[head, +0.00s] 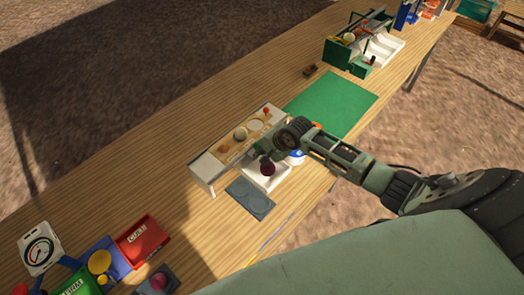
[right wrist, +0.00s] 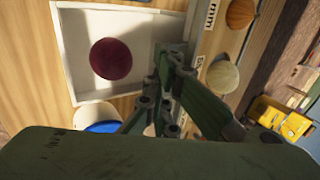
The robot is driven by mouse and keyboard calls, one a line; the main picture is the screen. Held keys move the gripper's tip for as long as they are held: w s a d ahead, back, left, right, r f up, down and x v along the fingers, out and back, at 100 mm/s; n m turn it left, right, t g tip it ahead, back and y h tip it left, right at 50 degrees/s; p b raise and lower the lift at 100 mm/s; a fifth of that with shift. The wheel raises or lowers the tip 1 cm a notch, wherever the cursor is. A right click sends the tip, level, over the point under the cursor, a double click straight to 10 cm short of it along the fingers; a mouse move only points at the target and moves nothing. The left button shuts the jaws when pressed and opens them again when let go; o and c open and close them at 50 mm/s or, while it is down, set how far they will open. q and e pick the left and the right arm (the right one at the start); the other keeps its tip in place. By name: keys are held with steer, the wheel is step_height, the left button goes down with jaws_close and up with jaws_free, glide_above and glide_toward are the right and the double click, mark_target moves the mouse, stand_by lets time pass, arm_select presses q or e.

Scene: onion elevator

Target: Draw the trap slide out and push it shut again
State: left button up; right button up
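The long cream and wood sorting unit (head: 240,138) stands on the table, with several onion-like balls on top. A white tray (head: 262,186) lies at its front with a dark red onion (head: 267,169) in it. The right wrist view shows the tray (right wrist: 70,50) and the red onion (right wrist: 110,59) close up. My right gripper (head: 268,155) is low between the tray and the unit. In the wrist view its fingertips (right wrist: 170,50) are together at the tray's edge by the unit. I cannot make out the trap slide or anything between the tips. My left gripper is out of view.
A grey pad (head: 250,200) lies before the unit and a green mat (head: 332,104) behind it. A blue-and-white object (head: 296,157) is beside the tray. Bins, including a red one (head: 142,240), stand at lower left; a green rack (head: 345,55) stands farther back.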

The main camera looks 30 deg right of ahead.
steer(key=o, duration=0.4)
steer(key=shift+f, duration=0.1)
steer(key=shift+c, duration=0.2)
steer(key=shift+o, duration=0.5)
steer(key=shift+w, duration=0.2)
